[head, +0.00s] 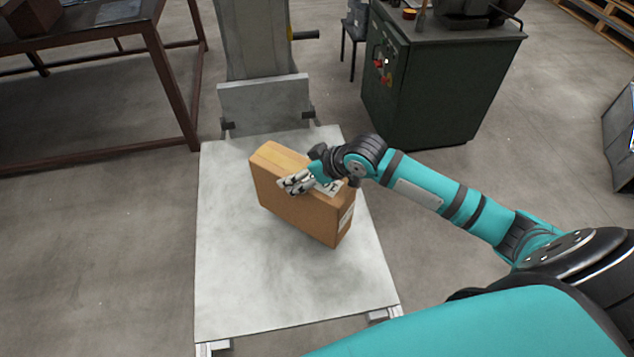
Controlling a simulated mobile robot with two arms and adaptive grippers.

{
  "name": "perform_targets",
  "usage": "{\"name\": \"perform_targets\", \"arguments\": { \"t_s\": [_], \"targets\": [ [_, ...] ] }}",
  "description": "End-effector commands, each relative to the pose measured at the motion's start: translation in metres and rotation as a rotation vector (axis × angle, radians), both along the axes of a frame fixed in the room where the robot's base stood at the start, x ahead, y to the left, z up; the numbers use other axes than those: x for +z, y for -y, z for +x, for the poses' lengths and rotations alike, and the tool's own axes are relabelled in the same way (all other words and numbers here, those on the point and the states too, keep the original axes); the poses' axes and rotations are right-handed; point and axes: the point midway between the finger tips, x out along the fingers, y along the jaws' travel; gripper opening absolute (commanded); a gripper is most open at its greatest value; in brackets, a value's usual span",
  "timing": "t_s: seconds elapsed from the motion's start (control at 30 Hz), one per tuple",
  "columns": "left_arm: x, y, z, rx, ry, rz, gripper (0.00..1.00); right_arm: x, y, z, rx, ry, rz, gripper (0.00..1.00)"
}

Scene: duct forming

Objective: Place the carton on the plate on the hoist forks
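The brown carton (298,208) stands on its narrow side on the grey plate (240,285), about mid-plate and turned at an angle. It has tape along its top and a white label at its right end. The plate lies on the hoist forks, whose tips (213,348) show past its near edge. My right gripper (292,184) is at the carton's top, with its fingers over the upper face and near edge. Whether the fingers grip the carton or only rest against it cannot be told. My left gripper is not in view.
The hoist mast (255,45) rises behind the plate. A dark green machine cabinet (425,90) stands at the back right, and a metal table (95,50) at the back left. Bare plate lies in front of and left of the carton. The floor on the left is clear.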

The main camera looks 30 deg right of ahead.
Motion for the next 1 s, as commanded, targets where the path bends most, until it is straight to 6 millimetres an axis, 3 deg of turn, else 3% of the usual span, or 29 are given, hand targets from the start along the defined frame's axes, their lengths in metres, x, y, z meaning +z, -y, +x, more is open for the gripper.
{"name": "perform_targets", "arguments": {
  "t_s": [0.1,0.3,0.57,1.0],
  "targets": [
    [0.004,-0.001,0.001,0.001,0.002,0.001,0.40,0.004,-0.008,0.026,-0.001,0.011,0.006,0.26],
    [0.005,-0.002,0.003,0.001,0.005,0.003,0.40,0.000,-0.013,0.047,-0.001,0.008,0.005,0.26],
    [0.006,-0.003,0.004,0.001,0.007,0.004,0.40,0.000,-0.017,0.058,0.001,0.010,0.005,0.26],
    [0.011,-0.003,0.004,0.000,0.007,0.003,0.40,-0.035,-0.016,0.058,-0.001,0.007,0.003,0.26]
  ]
}}
